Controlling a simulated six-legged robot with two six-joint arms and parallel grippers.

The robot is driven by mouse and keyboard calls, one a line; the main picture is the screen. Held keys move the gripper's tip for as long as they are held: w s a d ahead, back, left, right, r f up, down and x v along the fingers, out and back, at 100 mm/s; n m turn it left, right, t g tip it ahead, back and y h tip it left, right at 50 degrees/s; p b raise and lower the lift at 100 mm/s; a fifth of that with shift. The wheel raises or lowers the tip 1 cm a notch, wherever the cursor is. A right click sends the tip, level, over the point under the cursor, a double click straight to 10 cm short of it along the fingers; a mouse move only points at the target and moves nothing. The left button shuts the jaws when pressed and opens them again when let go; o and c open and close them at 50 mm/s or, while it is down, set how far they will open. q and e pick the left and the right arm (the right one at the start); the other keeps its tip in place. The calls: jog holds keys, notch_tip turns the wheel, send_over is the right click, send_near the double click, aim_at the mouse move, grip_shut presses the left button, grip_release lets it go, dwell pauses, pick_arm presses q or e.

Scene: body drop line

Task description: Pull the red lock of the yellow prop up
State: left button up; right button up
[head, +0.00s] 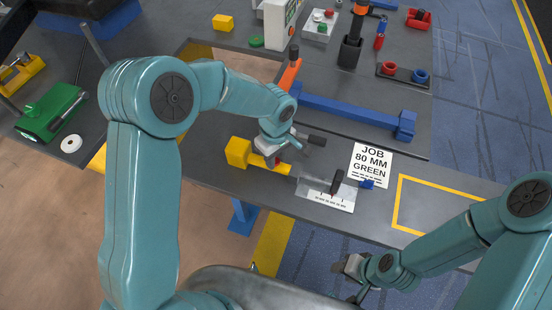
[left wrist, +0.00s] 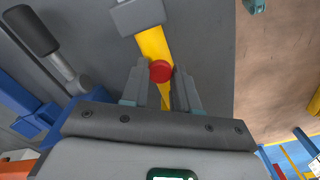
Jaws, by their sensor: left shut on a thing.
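The yellow prop (head: 238,153) lies near the table's front edge in the head view, its yellow bar running right under my left gripper (head: 285,152). In the left wrist view the prop's yellow bar (left wrist: 154,45) runs from a grey block down between my left fingers (left wrist: 160,85). The round red lock (left wrist: 160,71) sits on that bar between the fingertips, and the left gripper is shut on it. In the head view my gripper mostly hides the lock. My right gripper (head: 347,268) hangs low in front of the table, away from the prop; its jaw opening is unclear.
A dark-handled lever (head: 312,139) lies just right of my left gripper. A blue bar (head: 340,110) lies behind. To the right are a white job card (head: 371,160) and a pale scale plate (head: 325,198). The yellow-outlined table area (head: 425,205) is clear.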

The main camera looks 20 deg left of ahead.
pick_arm(q)
jog(key=shift+w+r, duration=0.1)
jog(key=shift+r, duration=0.6)
dwell(0.3)
jog(key=o, duration=0.9)
notch_tip(320, 180, up, 7)
jog(key=p, duration=0.4)
jog(key=shift+s+f, duration=0.1)
jog(key=shift+s, duration=0.1)
